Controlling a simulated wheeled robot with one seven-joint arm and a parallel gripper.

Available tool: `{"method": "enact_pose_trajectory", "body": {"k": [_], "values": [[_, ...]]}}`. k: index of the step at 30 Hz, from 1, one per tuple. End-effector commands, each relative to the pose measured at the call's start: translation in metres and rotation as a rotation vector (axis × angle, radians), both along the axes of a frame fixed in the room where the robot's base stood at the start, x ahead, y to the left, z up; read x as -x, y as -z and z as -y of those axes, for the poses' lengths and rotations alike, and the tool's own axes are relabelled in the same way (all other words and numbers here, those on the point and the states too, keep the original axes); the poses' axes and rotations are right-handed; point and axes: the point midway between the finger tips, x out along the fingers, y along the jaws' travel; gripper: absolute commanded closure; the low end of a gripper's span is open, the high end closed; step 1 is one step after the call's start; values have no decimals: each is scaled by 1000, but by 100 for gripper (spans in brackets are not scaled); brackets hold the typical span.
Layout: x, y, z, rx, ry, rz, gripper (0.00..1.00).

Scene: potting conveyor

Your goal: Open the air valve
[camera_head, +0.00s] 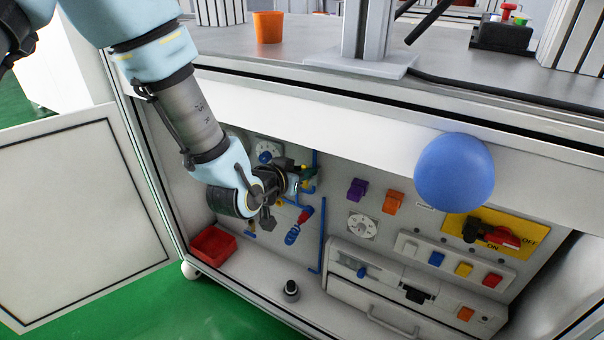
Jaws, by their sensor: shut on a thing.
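The air valve (309,186) is a small fitting with yellow and green parts on the back panel, joined to thin blue air pipes (323,236). My gripper (296,182) reaches in from the left and is shut at this fitting. The dark gripper body covers much of the valve, so its handle and angle cannot be made out. A red and blue fitting (298,226) sits just below my gripper.
A round dial (362,226), purple (357,188) and orange (393,201) blocks, and a red rotary switch on a yellow plate (492,235) are to the right. A blue ball (454,172) shows at the front edge. A red bin (212,245) stands lower left; the cabinet door (78,215) is open.

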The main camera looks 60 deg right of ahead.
Motion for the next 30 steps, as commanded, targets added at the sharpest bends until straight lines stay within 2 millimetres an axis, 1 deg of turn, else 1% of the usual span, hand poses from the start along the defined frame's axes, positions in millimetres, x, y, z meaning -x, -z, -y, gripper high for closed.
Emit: {"method": "enact_pose_trajectory", "body": {"k": [6, 20, 21, 28, 30], "values": [[2, 1, 0, -2, 1, 47, 100], [2, 1, 0, -2, 1, 56, 100], [2, 1, 0, -2, 1, 56, 77], [2, 0, 0, -1, 1, 56, 51], [2, 0, 0, -1, 1, 56, 51]]}}
